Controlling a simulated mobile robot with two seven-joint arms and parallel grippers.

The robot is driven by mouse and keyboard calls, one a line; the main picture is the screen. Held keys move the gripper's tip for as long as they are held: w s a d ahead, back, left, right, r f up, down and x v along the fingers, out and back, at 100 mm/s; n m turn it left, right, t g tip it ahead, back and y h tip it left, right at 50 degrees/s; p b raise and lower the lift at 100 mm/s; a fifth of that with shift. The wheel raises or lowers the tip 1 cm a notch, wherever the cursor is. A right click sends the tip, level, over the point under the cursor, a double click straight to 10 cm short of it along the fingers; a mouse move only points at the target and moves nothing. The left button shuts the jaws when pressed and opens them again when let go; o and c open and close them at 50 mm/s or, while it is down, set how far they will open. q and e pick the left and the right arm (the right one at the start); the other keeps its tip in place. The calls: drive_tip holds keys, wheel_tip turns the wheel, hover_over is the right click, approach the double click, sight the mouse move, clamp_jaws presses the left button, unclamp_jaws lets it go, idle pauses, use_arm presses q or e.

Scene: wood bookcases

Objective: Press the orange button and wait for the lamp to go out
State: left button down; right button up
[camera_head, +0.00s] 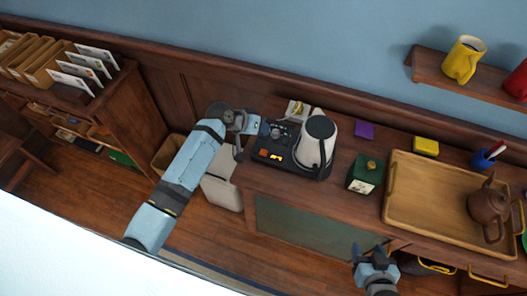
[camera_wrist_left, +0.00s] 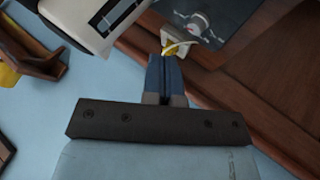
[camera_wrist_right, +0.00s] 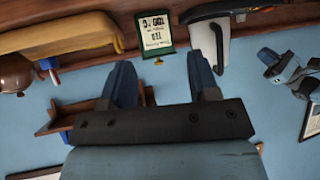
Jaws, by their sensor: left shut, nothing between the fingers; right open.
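A black appliance base (camera_head: 285,165) stands on the wooden counter. On its front left are a dull orange-red square (camera_head: 263,153) and a brighter, glowing orange one (camera_head: 276,156); which is button and which is lamp I cannot tell for sure. My left gripper (camera_head: 257,124) is shut and empty, just behind the base's left end, apart from the orange squares. Its shut fingers also show in the left wrist view (camera_wrist_left: 167,72). My right gripper (camera_head: 371,256) is open and empty, low before the counter.
A dark green tin (camera_head: 365,173), a purple block (camera_head: 364,130) and a yellow block (camera_head: 425,146) stand right of the kettle. A wooden tray (camera_head: 420,195) holds a brown teapot (camera_head: 487,208). A small pale yellow-topped item (camera_head: 297,109) sits behind the base.

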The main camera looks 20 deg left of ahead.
use_arm(q)
drive_tip(key=f, duration=0.1)
drive_tip(key=b, duration=0.6)
hover_over(262, 151)
wheel_tip(262, 151, down, 6)
drive_tip(key=shift+f, duration=0.7)
drive_tip(key=shift+d+f, duration=0.1)
drive_tip(key=shift+f, duration=0.05)
use_arm(e)
drive_tip(key=shift+n+y, duration=0.3)
drive_tip(key=f, duration=0.4)
drive_tip(key=shift+w+a+f, duration=0.2)
drive_tip(key=shift+a+f, duration=0.1)
drive_tip(key=shift+f, duration=0.1)
drive_tip(key=shift+s+f, duration=0.1)
drive_tip(key=shift+f, duration=0.2)
drive_tip(key=shift+r, duration=0.25)
drive_tip(key=shift+f, duration=0.2)
use_arm(q)
drive_tip(key=shift+f, duration=0.15)
